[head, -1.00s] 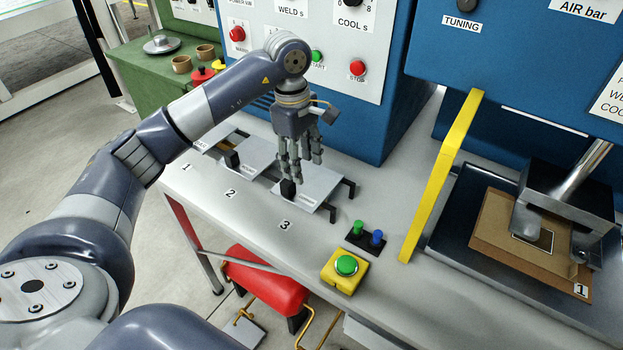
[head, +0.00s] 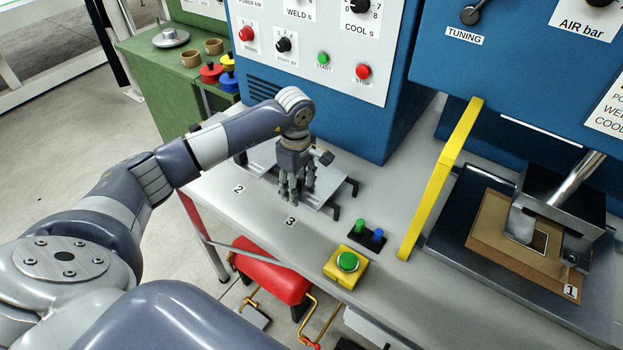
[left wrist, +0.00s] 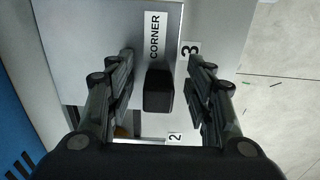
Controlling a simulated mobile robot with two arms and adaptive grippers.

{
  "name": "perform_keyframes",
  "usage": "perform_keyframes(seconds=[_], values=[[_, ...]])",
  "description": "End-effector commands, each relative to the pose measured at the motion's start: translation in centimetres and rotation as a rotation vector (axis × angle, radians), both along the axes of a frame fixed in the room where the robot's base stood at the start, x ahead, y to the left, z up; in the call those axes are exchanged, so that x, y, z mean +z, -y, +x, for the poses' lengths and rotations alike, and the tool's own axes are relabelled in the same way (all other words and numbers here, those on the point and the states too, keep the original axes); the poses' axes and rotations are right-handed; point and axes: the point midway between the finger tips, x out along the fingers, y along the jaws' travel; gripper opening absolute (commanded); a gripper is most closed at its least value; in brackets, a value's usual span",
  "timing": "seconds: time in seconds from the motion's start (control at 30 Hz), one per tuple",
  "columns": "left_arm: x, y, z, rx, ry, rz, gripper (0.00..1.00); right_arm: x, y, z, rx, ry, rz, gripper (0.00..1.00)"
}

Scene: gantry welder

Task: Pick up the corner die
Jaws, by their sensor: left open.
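The corner die is a flat grey metal plate (head: 328,193) by the number 3 on the bench. In the left wrist view the plate (left wrist: 85,45) shows the CORNER label and a black block-shaped handle (left wrist: 158,92) at its edge. My left gripper (head: 296,196) points down over the plate's near end. Its fingers hide the handle in the head view. In the left wrist view the open fingers (left wrist: 161,75) stand on either side of the handle, with gaps on both sides.
Another metal plate (head: 262,155) lies to the left, mostly behind my arm. The blue machine cabinet (head: 385,120) rises behind.

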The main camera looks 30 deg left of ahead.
Motion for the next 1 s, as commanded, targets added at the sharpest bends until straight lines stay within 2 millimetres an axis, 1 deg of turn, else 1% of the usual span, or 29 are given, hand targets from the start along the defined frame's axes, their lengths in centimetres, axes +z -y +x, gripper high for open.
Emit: perform_keyframes(seconds=[0.23,0.27,0.3,0.37,0.4,0.47,0.8,0.87,0.97,1.0], values=[[-0.3,0.0,0.1,0.000,0.002,0.000,0.48,0.0,-0.1,0.1,0.000,0.002,0.000,0.29],[-0.3,0.0,0.1,0.000,0.002,0.000,0.44,0.0,-0.1,0.1,0.000,0.002,0.000,0.29],[-0.3,0.0,0.1,0.000,0.002,0.000,0.35,0.0,-0.1,0.1,0.001,0.002,0.000,0.29],[-0.3,0.0,0.0,0.000,0.002,0.000,0.21,0.0,-0.1,0.2,0.001,0.002,0.001,0.29],[-0.3,0.0,0.0,0.000,0.001,0.000,0.12,0.0,-0.1,0.2,0.001,0.002,0.001,0.29],[-0.3,0.0,0.0,0.001,0.001,0.000,0.00,0.0,-0.1,0.2,0.001,0.002,0.001,0.29],[0.0,0.0,0.1,0.001,0.005,0.000,0.00,-0.1,-0.3,0.2,0.000,0.001,0.003,0.29],[0.5,0.0,0.2,0.001,0.006,0.000,0.00,-0.4,-0.3,0.1,0.000,0.001,0.003,0.29],[1.8,-0.1,0.3,0.002,0.010,0.000,0.00,-1.1,-0.3,0.1,0.000,0.001,0.003,0.29],[2.6,-0.1,0.3,0.000,0.011,0.000,0.00,-1.5,-0.3,0.2,0.000,0.001,0.003,0.29]])
